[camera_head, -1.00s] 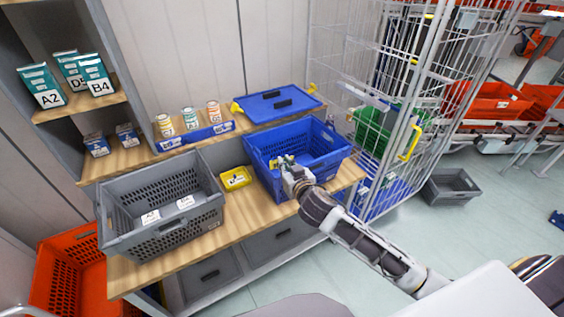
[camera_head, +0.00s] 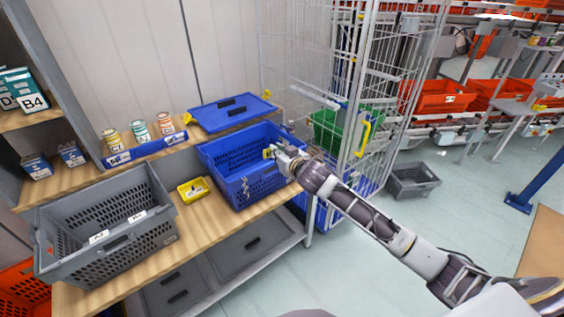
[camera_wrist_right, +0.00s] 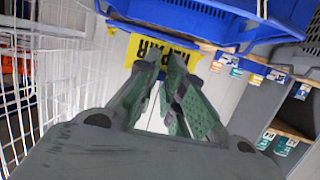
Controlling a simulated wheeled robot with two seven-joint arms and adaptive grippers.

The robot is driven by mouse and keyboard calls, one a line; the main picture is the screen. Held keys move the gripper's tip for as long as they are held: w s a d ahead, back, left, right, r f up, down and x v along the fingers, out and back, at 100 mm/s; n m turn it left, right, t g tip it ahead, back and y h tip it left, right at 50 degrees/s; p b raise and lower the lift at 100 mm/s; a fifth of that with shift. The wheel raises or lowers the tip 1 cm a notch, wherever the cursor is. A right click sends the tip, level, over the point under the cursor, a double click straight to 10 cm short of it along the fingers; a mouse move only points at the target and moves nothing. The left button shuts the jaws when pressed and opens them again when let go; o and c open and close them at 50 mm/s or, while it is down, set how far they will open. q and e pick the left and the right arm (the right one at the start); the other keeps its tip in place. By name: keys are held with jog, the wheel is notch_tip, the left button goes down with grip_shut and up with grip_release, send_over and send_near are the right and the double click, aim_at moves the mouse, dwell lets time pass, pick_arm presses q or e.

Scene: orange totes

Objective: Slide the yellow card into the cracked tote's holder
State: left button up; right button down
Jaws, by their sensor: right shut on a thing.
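The blue tote (camera_head: 222,172) stands on the wooden bench, with pale crack-like marks on its front wall. Its blue underside or wall (camera_wrist_right: 190,20) fills the top of the right wrist view. My right gripper (camera_head: 272,153) is at the tote's front right rim and is shut on the yellow card. The yellow card (camera_wrist_right: 136,50), with black lettering, shows beyond the fingertips (camera_wrist_right: 163,60) in the wrist view. In the head view only a small bit of yellow shows at the fingers. I cannot make out the card holder. My left gripper is not in view.
A grey tote (camera_head: 160,238) and a small yellow tray (camera_head: 204,186) stand left of the blue tote. A blue lid (camera_head: 215,112) lies behind it. A wire cage trolley (camera_head: 372,110) stands close on the right. The floor at the right is mostly clear.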

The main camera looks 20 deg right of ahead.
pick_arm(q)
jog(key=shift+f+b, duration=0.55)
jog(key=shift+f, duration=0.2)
pick_arm(e)
jog(key=w+f+n+g+y, duration=0.1)
jog(key=w+f+n+y, duration=0.1)
jog(key=w+f, duration=0.2)
jog(key=shift+w+d+f+y, duration=0.25)
jog(key=shift+w+f+y, duration=0.1)
jog(key=shift+f, duration=0.2)
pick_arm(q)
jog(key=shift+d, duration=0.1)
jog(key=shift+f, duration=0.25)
pick_arm(e)
jog(key=shift+f, duration=0.15)
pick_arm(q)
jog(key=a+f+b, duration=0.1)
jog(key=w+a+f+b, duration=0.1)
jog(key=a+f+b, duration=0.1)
pick_arm(e)
notch_tip(320, 180, down, 2)
jog(key=shift+f, duration=0.25)
pick_arm(q)
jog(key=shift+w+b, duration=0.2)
jog(key=shift+b, duration=0.1)
